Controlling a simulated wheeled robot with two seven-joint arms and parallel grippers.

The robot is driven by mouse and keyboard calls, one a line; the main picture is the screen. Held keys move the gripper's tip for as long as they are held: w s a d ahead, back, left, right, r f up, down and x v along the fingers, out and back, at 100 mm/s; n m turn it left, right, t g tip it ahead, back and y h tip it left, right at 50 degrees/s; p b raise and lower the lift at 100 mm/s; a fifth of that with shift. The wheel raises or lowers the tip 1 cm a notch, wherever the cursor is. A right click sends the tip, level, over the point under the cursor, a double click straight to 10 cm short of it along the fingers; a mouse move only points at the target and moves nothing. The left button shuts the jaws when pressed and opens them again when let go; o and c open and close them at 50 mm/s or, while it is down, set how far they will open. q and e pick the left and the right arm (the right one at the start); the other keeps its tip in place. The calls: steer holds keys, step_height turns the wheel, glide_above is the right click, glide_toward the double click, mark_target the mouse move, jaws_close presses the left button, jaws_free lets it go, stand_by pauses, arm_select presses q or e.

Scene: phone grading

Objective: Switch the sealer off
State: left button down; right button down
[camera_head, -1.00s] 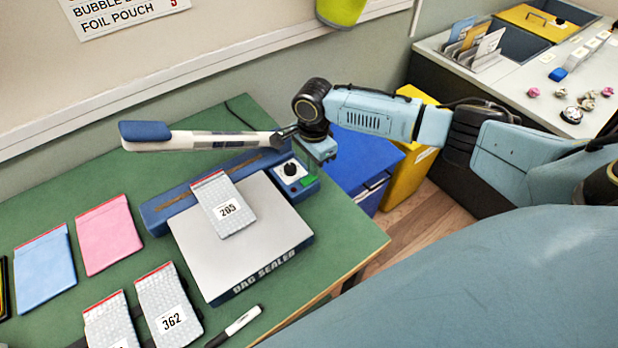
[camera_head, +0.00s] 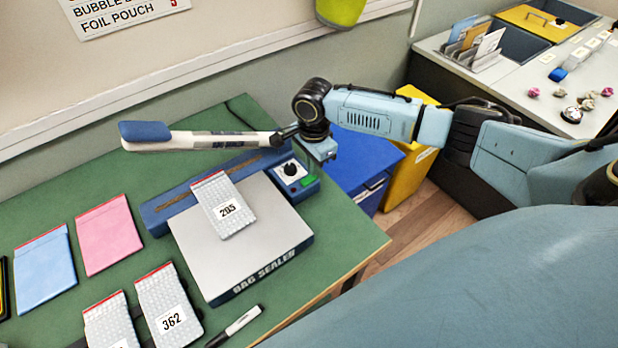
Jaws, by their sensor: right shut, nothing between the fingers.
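The bag sealer (camera_head: 215,285) stands on the green table, with a grey plate and a blue rear housing. Its long white arm with a blue handle (camera_head: 146,131) is raised. A black knob (camera_head: 290,168) on a white dial sits at the right end of the housing, beside a green patch (camera_head: 308,181). My right gripper (camera_head: 320,151) is over the back right corner, just above and right of the knob; its fingertips are hard to make out. It is shut and holds nothing. My left gripper is out of view.
A bubble pouch labelled 203 (camera_head: 225,206) lies on the sealer plate. Pink (camera_head: 108,236) and blue (camera_head: 45,272) pouches, more bubble pouches (camera_head: 168,305) and a marker (camera_head: 235,327) lie on the table (camera_head: 345,235). Blue (camera_head: 362,165) and yellow (camera_head: 408,178) bins stand beyond the right edge.

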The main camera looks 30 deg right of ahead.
steer(key=shift+f, duration=0.95)
stand_by(0.9)
step_height(320, 180, up, 7)
steer(key=p, duration=0.9)
stand_by(0.4)
